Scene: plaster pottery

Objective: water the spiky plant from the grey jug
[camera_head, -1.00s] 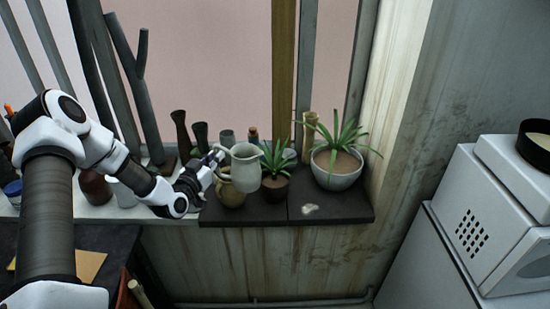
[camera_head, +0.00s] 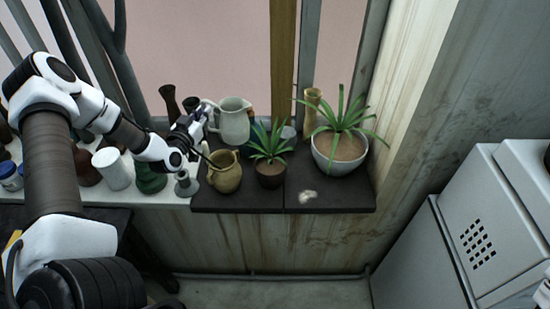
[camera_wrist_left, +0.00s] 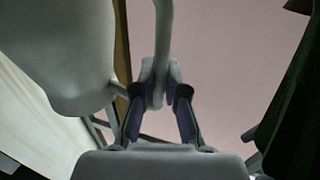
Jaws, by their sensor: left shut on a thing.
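The grey jug (camera_head: 235,121) is pale and upright, held by its handle in my left gripper (camera_head: 208,110). In the left wrist view its rounded body (camera_wrist_left: 70,50) fills the left side, and my left gripper (camera_wrist_left: 160,88) is shut on the handle (camera_wrist_left: 163,40). Two plants have spiky leaves: a small one (camera_head: 268,145) in a dark brown pot (camera_head: 271,177), and a larger one (camera_head: 345,115) in a white bowl (camera_head: 340,163). The jug appears above and left of the small plant, behind the tan jug. My right gripper is out of view.
A tan two-tone jug (camera_head: 225,172) stands left of the small plant. A tall tan vase (camera_head: 312,105) is behind the large plant. Several vases and jars, including a white one (camera_head: 112,168), crowd the left sill. The dark slab's front (camera_head: 240,202) is clear.

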